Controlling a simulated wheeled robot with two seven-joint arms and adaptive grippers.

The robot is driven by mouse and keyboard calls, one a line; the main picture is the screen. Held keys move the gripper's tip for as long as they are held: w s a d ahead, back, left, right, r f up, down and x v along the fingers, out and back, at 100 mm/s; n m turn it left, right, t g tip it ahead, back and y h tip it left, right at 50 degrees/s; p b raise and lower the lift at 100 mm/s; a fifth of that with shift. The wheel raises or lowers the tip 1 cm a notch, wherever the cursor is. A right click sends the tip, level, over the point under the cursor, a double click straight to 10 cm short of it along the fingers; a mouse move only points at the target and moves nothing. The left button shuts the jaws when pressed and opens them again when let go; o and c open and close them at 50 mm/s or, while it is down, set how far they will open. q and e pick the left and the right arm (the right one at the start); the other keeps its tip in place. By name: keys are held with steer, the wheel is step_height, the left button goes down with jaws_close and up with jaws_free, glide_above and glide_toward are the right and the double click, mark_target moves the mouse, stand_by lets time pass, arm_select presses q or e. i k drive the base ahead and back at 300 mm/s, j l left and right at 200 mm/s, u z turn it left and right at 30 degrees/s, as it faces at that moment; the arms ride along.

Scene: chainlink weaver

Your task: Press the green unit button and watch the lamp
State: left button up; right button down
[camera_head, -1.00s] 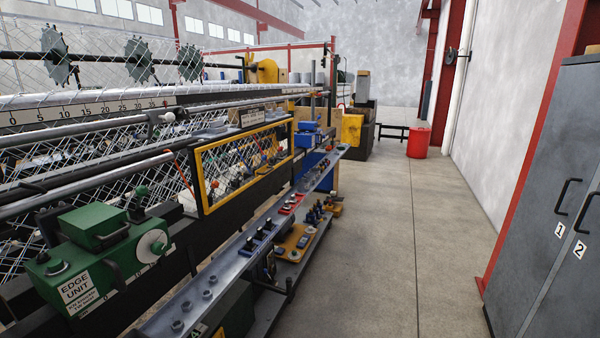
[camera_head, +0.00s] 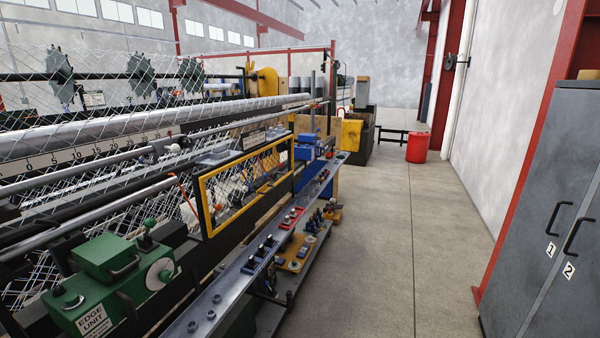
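The green edge unit (camera_head: 108,286) is a boxy housing at the lower left, mounted on the front rail of the weaving machine. Its white label reads "EDGE UNIT" and is partly cut by the bottom edge. A small dark round knob or button (camera_head: 72,299) sits on its top left; I cannot tell whether this is the unit button. A white dial (camera_head: 159,274) is on its right end, and a lever with a green knob (camera_head: 149,223) stands behind. I cannot make out a lamp. Neither of my grippers is in view.
A long grey shelf (camera_head: 222,291) with bolts and small controls runs along the machine front. A yellow-framed mesh guard (camera_head: 247,184) is behind it. Grey cabinets (camera_head: 545,190) stand at right. A red bin (camera_head: 416,148) is farther back. The concrete aisle between is clear.

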mark_target(70, 299)
steer(key=k+u, duration=0.15)
steer(key=u, duration=1.1)
